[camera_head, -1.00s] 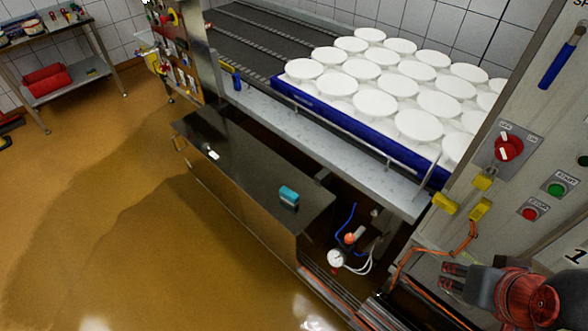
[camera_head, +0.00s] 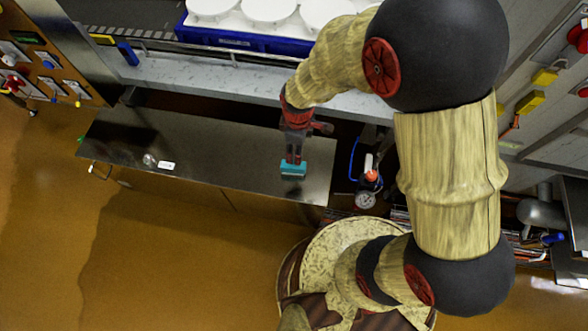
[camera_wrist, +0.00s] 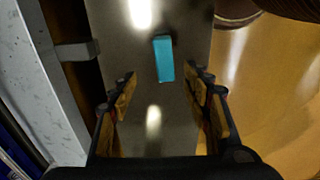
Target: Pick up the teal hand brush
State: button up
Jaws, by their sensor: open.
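The teal hand brush (camera_head: 293,168) lies on the dark, shiny bench top (camera_head: 225,150), near its right end in the head view. In the wrist view the brush (camera_wrist: 164,58) is a plain teal block, lying lengthwise and a little beyond the fingertips. My gripper (camera_head: 295,158) points down over the brush and hides part of its upper side in the head view. In the wrist view my gripper (camera_wrist: 160,84) is open and empty, with its fingers apart to the left and right of the brush's line. I cannot tell the exact height of the fingertips above the bench.
A grey ledge (camera_head: 225,84) with a blue tray (camera_head: 240,40) of white moulds runs behind the bench. A gauge (camera_head: 365,199) and a blue hose stand right of the bench. A small white item (camera_head: 166,165) lies on the left part, with clear bench between it and the brush.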

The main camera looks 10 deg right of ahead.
jog(key=n+b, duration=0.1)
send_over(293, 165)
notch_tip(293, 165, down, 6)
jog(key=shift+s+r, duration=0.1)
jog(key=shift+r, duration=0.05)
jog(key=shift+w+d+f+b, duration=0.1)
jog(key=shift+f+b, duration=0.6)
jog(key=shift+f, duration=0.8)
jog(key=shift+w+f+b, duration=0.1)
jog(key=shift+f+b, duration=0.6)
jog(key=shift+f, duration=0.75)
jog(key=shift+f, duration=0.25)
jog(key=c, duration=0.3)
grip_shut()
